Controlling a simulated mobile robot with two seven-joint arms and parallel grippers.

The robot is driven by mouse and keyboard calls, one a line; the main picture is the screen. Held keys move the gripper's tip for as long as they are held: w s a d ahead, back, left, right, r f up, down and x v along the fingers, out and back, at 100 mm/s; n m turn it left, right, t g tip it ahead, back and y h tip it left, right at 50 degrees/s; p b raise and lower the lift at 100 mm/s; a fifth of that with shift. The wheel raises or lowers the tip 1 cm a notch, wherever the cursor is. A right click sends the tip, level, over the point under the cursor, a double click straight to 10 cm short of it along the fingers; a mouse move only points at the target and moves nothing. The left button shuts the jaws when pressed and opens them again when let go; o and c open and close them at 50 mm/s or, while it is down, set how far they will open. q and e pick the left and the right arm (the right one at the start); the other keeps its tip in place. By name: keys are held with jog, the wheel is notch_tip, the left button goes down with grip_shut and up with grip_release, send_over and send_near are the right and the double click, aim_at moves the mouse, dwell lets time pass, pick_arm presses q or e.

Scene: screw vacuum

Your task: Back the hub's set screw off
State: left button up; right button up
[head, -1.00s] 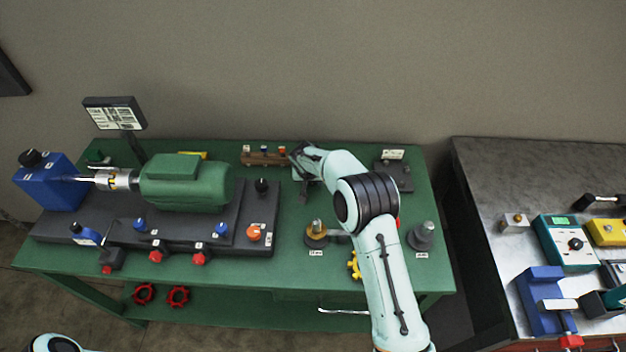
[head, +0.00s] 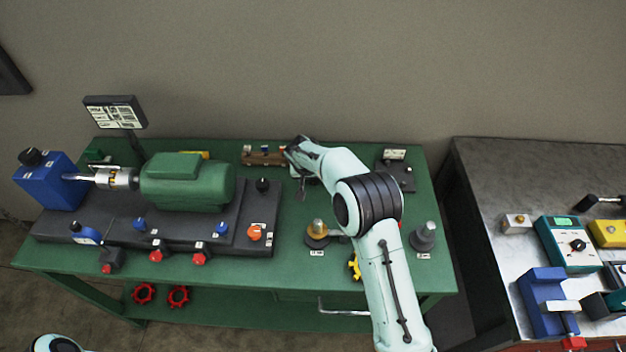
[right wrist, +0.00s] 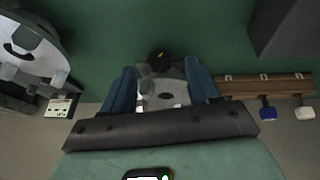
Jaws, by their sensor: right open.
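The hub is part of the silver coupling (head: 117,178) on the shaft between the blue box and the green motor (head: 187,182); its set screw is too small to make out. A wooden rack (head: 262,157) holds small tools with coloured ends at the bench's back. In the right wrist view the rack (right wrist: 280,84) lies right of the fingers, with a blue handle (right wrist: 267,113) and a white handle (right wrist: 304,112) showing. My right gripper (right wrist: 163,84) is open beside the rack, its blue fingers apart. A dark round piece with a yellow mark (right wrist: 159,58) shows beyond the fingertips. My left gripper is out of view.
A label stand (head: 115,112) rises behind the coupling. Brass (head: 318,234) and grey (head: 424,236) posts stand near my right arm. A dark block (head: 397,172) is at the back right. A grey-topped bench (head: 480,160) stands to the right.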

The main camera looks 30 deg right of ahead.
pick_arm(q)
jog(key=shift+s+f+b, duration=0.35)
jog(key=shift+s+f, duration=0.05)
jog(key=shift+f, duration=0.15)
pick_arm(e)
jog(key=v, duration=1)
jog(key=shift+r, duration=0.25)
jog(key=g+y, duration=0.2)
jog(key=y, duration=0.4)
send_over(315, 190)
jog(key=s+d, duration=0.1)
jog(key=d, duration=0.3)
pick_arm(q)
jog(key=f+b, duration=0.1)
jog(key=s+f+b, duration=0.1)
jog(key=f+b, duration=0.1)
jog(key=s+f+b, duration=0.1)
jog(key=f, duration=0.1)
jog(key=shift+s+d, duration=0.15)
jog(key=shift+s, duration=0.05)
pick_arm(e)
jog(key=x, duration=1.2)
jog(key=shift+w+a+f, duration=0.3)
jog(key=shift+w+a, duration=0.05)
jog(key=shift+a, duration=0.05)
